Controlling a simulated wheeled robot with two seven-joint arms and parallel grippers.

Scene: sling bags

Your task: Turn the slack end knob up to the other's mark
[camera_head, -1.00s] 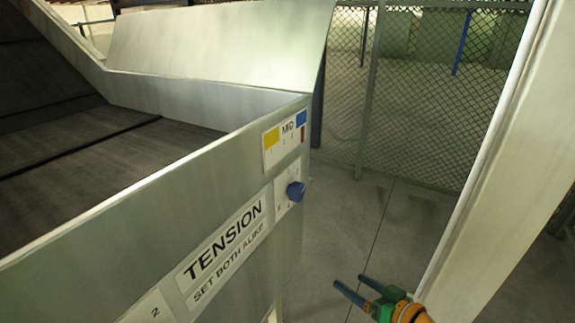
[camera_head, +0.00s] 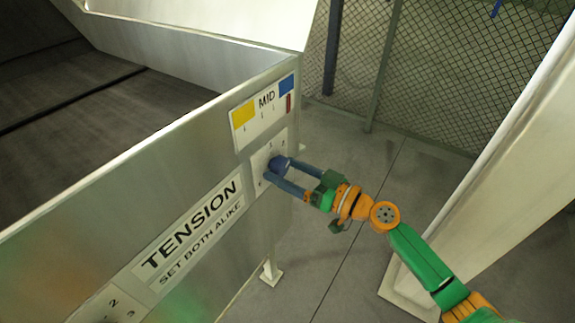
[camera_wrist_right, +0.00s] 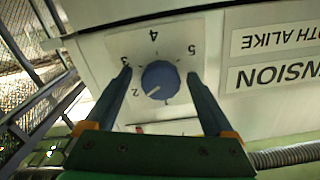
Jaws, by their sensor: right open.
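A round blue knob (camera_head: 279,163) sits on a numbered dial plate (camera_head: 257,160) at the end of the metal side panel. In the right wrist view the knob (camera_wrist_right: 160,76) appears upside down, and its white mark points down-left, between 1 and 2, close to 2. My right gripper (camera_head: 283,174) is open at the knob; in the right wrist view its two fingers (camera_wrist_right: 159,73) stand on either side of the knob, with small gaps showing. The other dial's plate (camera_head: 101,306) is cut off at the lower left edge; its knob is out of view. My left gripper is not in view.
A TENSION / SET BOTH ALIKE label (camera_head: 192,232) lies between the dials. A MID colour plate (camera_head: 264,109) is above the knob. A pale post (camera_head: 500,170) stands at the right, with open floor (camera_head: 340,235) between. A mesh fence (camera_head: 430,75) stands behind.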

